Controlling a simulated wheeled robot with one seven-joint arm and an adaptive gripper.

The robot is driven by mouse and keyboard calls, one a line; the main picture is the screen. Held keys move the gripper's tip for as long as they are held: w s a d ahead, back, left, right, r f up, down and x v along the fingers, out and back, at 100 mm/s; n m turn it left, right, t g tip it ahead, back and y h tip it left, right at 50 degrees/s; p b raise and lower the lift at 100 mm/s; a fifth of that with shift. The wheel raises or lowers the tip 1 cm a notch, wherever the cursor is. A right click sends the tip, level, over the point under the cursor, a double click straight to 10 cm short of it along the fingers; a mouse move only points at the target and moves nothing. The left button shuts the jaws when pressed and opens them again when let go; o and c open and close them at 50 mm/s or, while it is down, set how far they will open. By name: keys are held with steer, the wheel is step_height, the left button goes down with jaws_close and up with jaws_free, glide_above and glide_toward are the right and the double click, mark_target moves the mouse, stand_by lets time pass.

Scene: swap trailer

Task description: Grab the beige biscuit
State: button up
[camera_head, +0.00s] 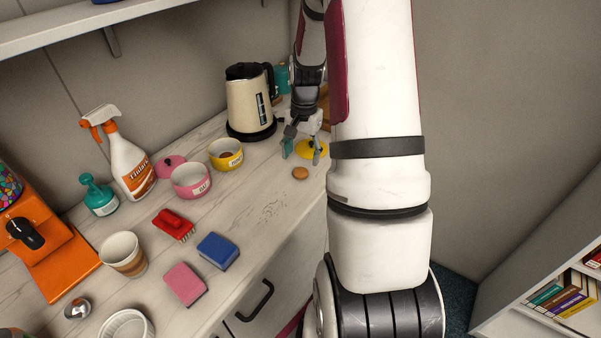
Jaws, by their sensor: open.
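A small round beige biscuit (300,173) lies flat on the light wooden counter (250,217), near its front edge. My gripper (302,152) hangs over the counter just behind the biscuit, fingers pointing down. It is open, with its two teal fingertips apart and no object visible between them. A yellow lid (318,148) lies behind the fingers and is partly hidden by them. My arm covers the counter to the right of the gripper.
A cream kettle (248,104) stands left of my gripper. A yellow bowl (226,155), pink bowl (191,181) and its pink lid (171,166) stand farther left. Counter left of the biscuit is clear.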

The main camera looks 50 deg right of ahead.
mark_target(301, 171)
steer(key=shift+f+p, duration=0.4)
steer(key=shift+f, duration=2.4)
steer(key=c, duration=0.9)
